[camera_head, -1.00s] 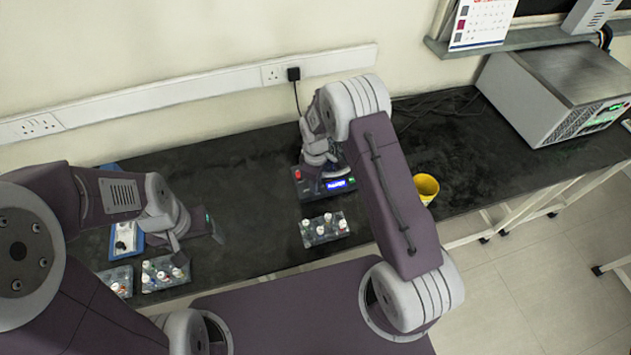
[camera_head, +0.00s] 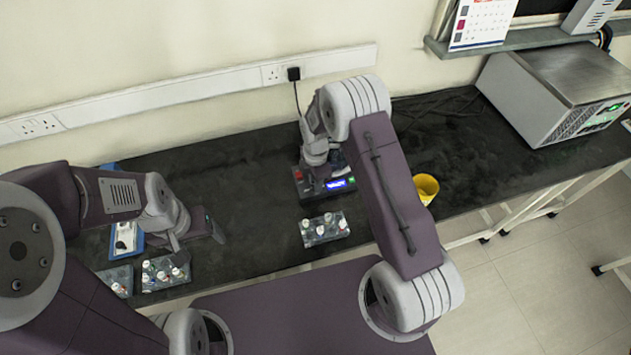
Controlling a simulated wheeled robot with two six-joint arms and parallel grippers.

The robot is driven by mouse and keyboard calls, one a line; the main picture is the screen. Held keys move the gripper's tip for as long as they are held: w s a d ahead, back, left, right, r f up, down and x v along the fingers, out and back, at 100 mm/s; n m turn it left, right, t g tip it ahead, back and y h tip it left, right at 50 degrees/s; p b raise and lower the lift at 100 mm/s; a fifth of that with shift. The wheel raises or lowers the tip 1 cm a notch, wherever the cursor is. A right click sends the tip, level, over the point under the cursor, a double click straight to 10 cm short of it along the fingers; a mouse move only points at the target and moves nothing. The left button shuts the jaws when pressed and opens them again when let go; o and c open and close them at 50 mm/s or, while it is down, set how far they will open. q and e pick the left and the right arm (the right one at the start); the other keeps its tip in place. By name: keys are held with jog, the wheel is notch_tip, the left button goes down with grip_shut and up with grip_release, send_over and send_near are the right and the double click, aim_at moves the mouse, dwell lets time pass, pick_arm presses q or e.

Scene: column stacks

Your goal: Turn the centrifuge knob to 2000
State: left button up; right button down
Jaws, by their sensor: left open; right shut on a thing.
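The centrifuge (camera_head: 306,193) is a dark box on the black bench, with a red part at its left and a lit blue display (camera_head: 338,184) at its front. The display's figures are too small to read. My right gripper (camera_head: 322,174) comes down over the top of the centrifuge, just behind the display. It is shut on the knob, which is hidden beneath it. My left gripper (camera_head: 207,232) is open and empty, low over the bench at the left, well apart from the centrifuge.
A rack of vials (camera_head: 324,229) stands in front of the centrifuge, and two more racks (camera_head: 166,272) stand at the front left. A blue tray (camera_head: 124,243) lies behind them. A yellow cup (camera_head: 427,187) stands at right. A large grey machine (camera_head: 545,95) sits at the far right.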

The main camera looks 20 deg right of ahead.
jog(key=shift+n, duration=0.6)
jog(key=c, duration=1.2)
grip_release()
jog(key=shift+c, duration=0.2)
notch_tip(320, 180, up, 9)
jog(key=shift+b, duration=0.45)
